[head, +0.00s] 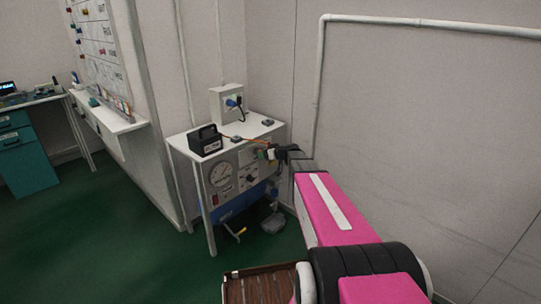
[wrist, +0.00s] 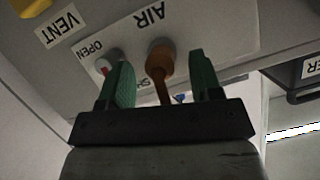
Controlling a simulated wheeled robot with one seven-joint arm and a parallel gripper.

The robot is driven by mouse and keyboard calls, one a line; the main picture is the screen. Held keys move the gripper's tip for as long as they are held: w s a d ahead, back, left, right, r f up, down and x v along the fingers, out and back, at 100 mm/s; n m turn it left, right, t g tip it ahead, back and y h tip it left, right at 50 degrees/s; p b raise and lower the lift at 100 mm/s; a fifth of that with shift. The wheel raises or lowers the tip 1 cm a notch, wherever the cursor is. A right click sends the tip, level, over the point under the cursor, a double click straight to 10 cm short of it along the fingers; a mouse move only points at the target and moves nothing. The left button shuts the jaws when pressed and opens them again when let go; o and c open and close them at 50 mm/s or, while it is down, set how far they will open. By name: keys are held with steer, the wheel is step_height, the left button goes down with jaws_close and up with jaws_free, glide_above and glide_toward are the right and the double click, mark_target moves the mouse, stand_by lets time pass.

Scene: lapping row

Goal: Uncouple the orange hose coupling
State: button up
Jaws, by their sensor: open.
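My gripper (wrist: 160,66) is open, with one green finger on each side of the coupling and a visible gap on both sides. In the head view my gripper (head: 282,153) is at the right end of the white bench unit (head: 237,175). The coupling is too small or hidden to make out there; a thin orange hose (head: 245,139) shows on the unit.
A pale knob (wrist: 109,62) with a red mark, beside the label OPEN, is close to my left finger. A VENT label (wrist: 60,28) and a yellow part (wrist: 30,7) lie at upper left. A black box (head: 205,140) stands on the unit. Green floor is free at left.

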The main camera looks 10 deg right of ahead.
steer(key=shift+w+a+f, duration=0.1)
steer(key=shift+w+a, duration=0.05)
steer(key=shift+w, duration=0.05)
steer(key=c, duration=1)
steer(key=shift+s+d, duration=0.45)
steer(key=shift+s, duration=0.2)
steer(key=shift+s+d, duration=0.4)
steer(key=shift+s, duration=0.2)
steer(key=shift+s+d, duration=0.6)
steer(key=shift+s, duration=0.2)
steer(key=shift+s+d, duration=0.55)
steer(key=shift+s, duration=0.2)
